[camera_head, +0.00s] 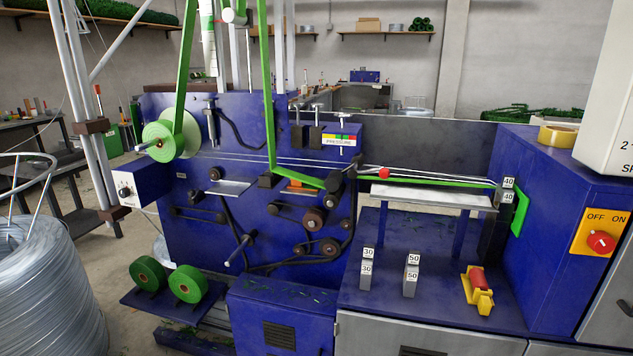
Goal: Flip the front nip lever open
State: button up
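A lever with a red ball knob (384,173) sits at the middle of the blue machine, right of the dark nip parts (335,181). It looks like the front nip lever and lies roughly level, pointing right. A green strip (269,95) comes down from above, bends by a dark block and runs right through the nip area. Wires run beside the strip toward the right. Whether the nip rollers touch cannot be told at this size. My gripper is not in view.
Number blocks marked 30 (366,268) and 50 (411,275) and a red-and-yellow tool (479,290) stand on the blue worktop (440,300). A blue cabinet (550,230) with a red switch (600,242) stands right. A wire coil (45,290) stands left.

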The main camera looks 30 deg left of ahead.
aim_at(334, 181)
jog(key=u, duration=1.65)
jog(key=i, duration=1.15)
jog(key=z, duration=0.6)
